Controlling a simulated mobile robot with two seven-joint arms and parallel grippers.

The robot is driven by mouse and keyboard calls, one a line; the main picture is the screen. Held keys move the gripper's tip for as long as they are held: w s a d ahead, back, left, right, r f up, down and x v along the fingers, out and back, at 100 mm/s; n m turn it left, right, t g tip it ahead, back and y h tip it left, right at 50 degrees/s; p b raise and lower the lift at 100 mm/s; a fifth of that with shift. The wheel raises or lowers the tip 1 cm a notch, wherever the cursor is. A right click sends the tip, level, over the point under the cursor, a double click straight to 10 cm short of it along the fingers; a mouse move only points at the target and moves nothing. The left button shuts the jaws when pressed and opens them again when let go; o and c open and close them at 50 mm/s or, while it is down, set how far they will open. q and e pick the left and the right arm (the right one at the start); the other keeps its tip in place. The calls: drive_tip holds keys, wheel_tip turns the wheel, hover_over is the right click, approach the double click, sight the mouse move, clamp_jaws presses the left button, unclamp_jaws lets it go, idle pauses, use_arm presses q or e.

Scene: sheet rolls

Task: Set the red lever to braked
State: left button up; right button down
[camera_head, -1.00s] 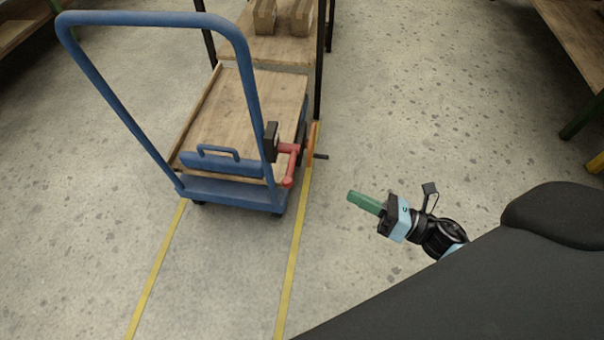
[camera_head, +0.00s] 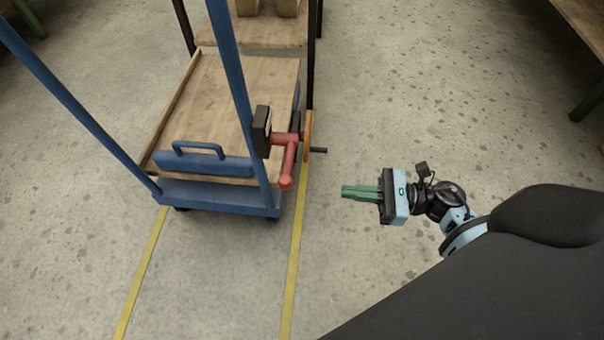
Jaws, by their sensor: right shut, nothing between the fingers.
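The red lever (camera_head: 288,164) is mounted at the right side of the blue cart (camera_head: 215,195), next to a black box (camera_head: 261,131) on the handle post. Its arm hangs down and ends in a round red knob. My right gripper (camera_head: 345,192) is shut and empty, with its green fingers together and pointing left at the lever. It is apart from the lever, to its right and at about the height of the knob in the picture. My left gripper is not in view.
An orange piece with a dark peg (camera_head: 318,150) sticks out just right of the lever. The cart has a wooden deck (camera_head: 228,105) and a tall blue handle. Yellow floor lines (camera_head: 293,262) run past it. A shelf with boxes stands behind. The floor between gripper and cart is clear.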

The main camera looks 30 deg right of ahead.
drive_tip(key=w+a+r, duration=0.4)
drive_tip(key=w+a, duration=0.2)
drive_tip(key=a, duration=0.3)
drive_tip(key=shift+r, duration=0.2)
idle(0.6)
drive_tip(key=shift+r+m+p, duration=0.2)
drive_tip(key=shift+m+p, duration=0.15)
drive_tip(key=shift+m, duration=0.05)
